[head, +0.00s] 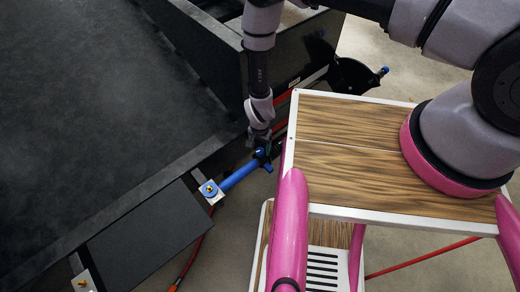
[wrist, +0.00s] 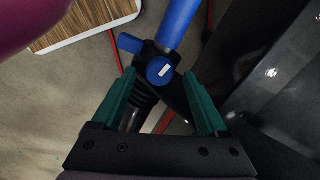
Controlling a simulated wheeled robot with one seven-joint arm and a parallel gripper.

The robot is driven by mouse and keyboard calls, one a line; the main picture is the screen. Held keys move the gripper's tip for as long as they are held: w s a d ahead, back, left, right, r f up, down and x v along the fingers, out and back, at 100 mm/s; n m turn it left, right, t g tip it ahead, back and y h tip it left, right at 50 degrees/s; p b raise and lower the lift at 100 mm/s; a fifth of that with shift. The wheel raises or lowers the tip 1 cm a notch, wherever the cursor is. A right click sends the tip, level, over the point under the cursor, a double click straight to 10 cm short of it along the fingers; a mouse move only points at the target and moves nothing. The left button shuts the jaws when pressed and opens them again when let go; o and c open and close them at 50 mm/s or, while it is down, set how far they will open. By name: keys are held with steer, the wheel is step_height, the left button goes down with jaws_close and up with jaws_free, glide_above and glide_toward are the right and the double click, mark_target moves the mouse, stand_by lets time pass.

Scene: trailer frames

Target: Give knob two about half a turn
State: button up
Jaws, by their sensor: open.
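A round blue knob (wrist: 160,71) with a white mark shows in the wrist view, on a black fitting at the end of a blue tube. I see no number on it, so I cannot tell if it is knob two. My gripper (wrist: 160,76) has green fingers spread apart, one on each side of the knob in the picture. I see no contact, and the depth between fingertips and knob is unclear. In the head view the blue tube (head: 239,175) runs down-left from the black fitting (head: 263,158), and my gripper hides part of that fitting.
A silver bracket with a blue knob (head: 208,189) sits at the tube's lower-left end. A large black deck (head: 90,100) fills the left. A black round part (head: 352,75) with a blue tip is at upper right. A red hose (head: 190,262) crosses the floor.

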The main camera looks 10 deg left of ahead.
mark_target(260, 151)
step_height(260, 151, up, 9)
stand_by(0.3)
